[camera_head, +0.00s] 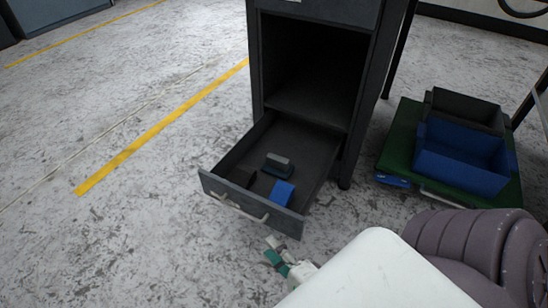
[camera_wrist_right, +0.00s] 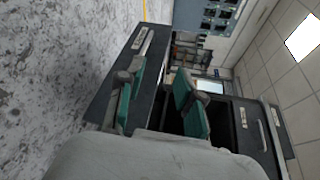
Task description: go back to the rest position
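My right gripper (camera_head: 275,256) shows at the bottom middle of the head view, in front of the open drawer (camera_head: 225,190) and apart from its handle (camera_head: 238,206). In the right wrist view my right gripper (camera_wrist_right: 158,98) has its two green fingers spread, with nothing held between them. My white right forearm covers the bottom of the head view. My left gripper is not in view.
The dark cabinet (camera_head: 256,70) stands behind its pulled-out low drawer, which holds a grey item (camera_head: 278,162), a blue block (camera_head: 283,192) and a dark item (camera_head: 243,177). A green cart (camera_head: 398,135) with a blue bin (camera_head: 458,165) and a black bin (camera_head: 465,108) stands right. Left floor is clear.

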